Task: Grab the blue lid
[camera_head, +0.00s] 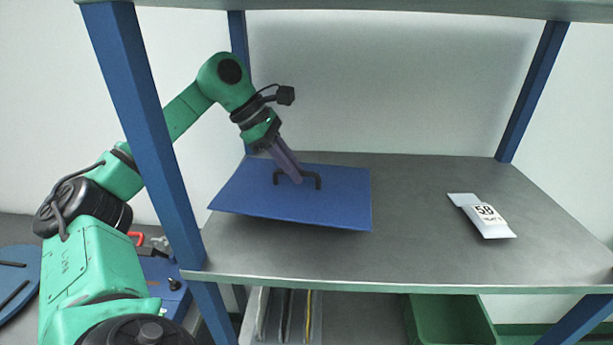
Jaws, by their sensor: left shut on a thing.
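The blue lid (300,209) is a flat blue panel with a dark handle (317,178) on top. It is at the left of the grey shelf, slightly tilted, and its front edge appears raised off the surface. My left gripper (295,178) comes down from above and is shut on the handle. The fingertips partly hide the handle's middle. My right gripper is not in view.
A white packet (482,214) marked 59 lies at the right of the grey shelf (420,215). Blue posts (150,130) stand at the corners. A green bin (450,318) and upright folders (285,315) are below. The shelf's middle is clear.

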